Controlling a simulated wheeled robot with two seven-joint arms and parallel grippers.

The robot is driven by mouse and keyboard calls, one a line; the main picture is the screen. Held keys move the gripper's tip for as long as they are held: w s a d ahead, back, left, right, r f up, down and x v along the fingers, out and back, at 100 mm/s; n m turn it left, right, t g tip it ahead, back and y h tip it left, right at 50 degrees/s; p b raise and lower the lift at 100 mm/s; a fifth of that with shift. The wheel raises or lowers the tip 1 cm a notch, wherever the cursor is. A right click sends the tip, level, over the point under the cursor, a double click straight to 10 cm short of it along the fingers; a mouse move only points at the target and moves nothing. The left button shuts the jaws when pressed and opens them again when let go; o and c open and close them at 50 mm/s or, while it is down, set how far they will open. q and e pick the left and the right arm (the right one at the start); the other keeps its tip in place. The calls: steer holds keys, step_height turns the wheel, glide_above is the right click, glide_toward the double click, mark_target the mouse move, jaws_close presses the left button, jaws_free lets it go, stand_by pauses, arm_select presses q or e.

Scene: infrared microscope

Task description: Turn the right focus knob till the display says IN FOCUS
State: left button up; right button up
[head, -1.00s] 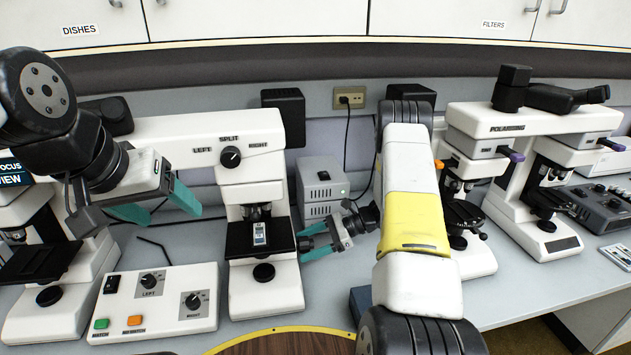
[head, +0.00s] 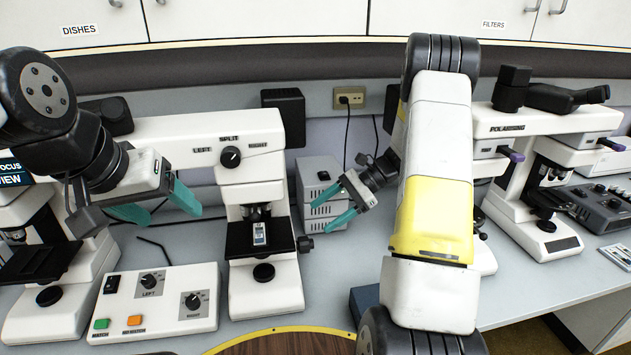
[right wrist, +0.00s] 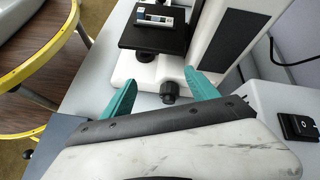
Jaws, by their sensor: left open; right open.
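The right focus knob (head: 305,243) is a small dark knob on the right side of the right-hand microscope body (head: 265,285). It also shows in the right wrist view (right wrist: 169,92). My right gripper (head: 320,217) is open and empty, its teal fingertips up and to the right of the knob and apart from it. In the right wrist view the knob lies between the open fingers (right wrist: 159,77), beyond them. My left gripper (head: 158,208) is open and empty in front of the microscope bridge. The display (head: 10,172) is cut off at the left edge; only "FOCUS" and "VIEW" read.
A grey power box (head: 322,180) stands close behind my right gripper. A control box (head: 155,305) with dials and buttons lies in front of the microscopes. The stage (head: 245,238) carries a slide. A polarising microscope (head: 545,125) stands at the right.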

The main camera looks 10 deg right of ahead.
steer(key=s+a+r+n+t+h, duration=0.1)
steer(key=s+a+r+n+h, duration=0.2)
steer(key=s+r+n+h, duration=0.2)
steer(key=shift+s+r+n+t, duration=0.3)
steer(key=shift+s+r+n, duration=1.2)
steer(key=shift+s+r, duration=2.9)
steer(key=shift+w+r, duration=0.85)
steer(key=s+r+n+t+h, duration=0.4)
steer(key=s+r+n+t, duration=0.1)
steer(key=s, duration=0.5)
steer(key=shift+s+d+r+n, duration=0.35)
steer(key=shift+d+r+n, duration=0.1)
steer(key=shift+n, duration=0.35)
